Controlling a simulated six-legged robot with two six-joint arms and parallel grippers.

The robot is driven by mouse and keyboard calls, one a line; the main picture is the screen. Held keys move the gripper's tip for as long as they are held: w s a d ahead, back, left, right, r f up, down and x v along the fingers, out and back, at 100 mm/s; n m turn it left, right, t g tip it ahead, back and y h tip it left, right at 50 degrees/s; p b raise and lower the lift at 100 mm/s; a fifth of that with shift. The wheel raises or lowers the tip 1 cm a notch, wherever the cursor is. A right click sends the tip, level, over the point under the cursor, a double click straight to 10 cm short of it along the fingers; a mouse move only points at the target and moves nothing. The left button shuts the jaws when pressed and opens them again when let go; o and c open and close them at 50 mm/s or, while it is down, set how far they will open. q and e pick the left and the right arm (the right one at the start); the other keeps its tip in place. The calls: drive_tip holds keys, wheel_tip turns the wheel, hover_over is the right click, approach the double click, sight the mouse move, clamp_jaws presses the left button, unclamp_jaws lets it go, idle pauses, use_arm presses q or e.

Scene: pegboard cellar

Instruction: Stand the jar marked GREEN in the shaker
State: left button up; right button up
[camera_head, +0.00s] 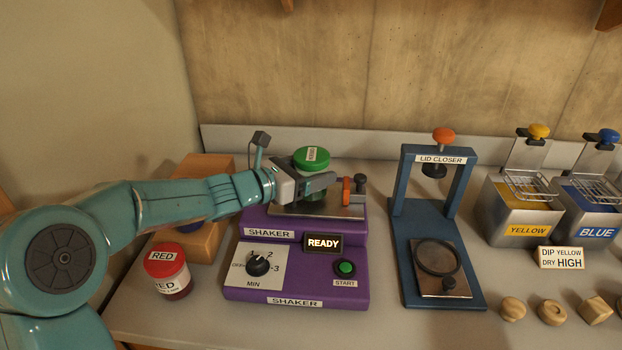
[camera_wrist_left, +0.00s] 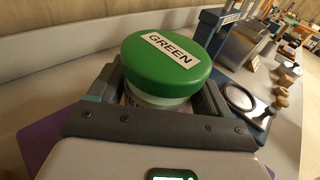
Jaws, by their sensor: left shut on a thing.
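The jar marked GREEN (camera_head: 311,158), with a green lid, is upright over the metal plate at the back of the purple shaker (camera_head: 357,282). My left gripper (camera_head: 316,186) is shut on it below the lid. In the left wrist view the jar's GREEN lid (camera_wrist_left: 165,55) sits between the two fingers (camera_wrist_left: 165,100). The fingers hide the jar's lower part, so I cannot tell whether its base touches the plate. The shaker's display (camera_head: 323,243) reads READY. An orange-and-grey clamp part (camera_head: 347,190) stands right of the jar. My right gripper is out of view.
A red-lidded jar marked RED (camera_head: 166,262) stands left of the shaker, before a wooden block (camera_head: 207,240). The blue lid closer (camera_head: 400,240) stands to the right. Further right are YELLOW (camera_head: 518,228) and BLUE (camera_head: 592,222) dip tanks and several wooden pieces.

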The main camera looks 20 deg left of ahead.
use_arm(q)
drive_tip(key=shift+w+f, duration=0.1)
drive_tip(key=shift+f, duration=0.45)
drive_tip(key=shift+r, duration=0.1)
drive_tip(key=o, duration=1.3)
drive_tip(key=shift+f, duration=0.25)
drive_tip(key=shift+c, duration=0.2)
drive_tip(key=shift+r, duration=0.25)
drive_tip(key=shift+s+a, duration=0.2)
drive_tip(key=shift+s, duration=0.1)
drive_tip(key=v, duration=1.1)
drive_tip(key=shift+s+a+b, duration=0.1)
drive_tip(key=shift+s+b, duration=0.15)
drive_tip(key=shift+b, duration=0.1)
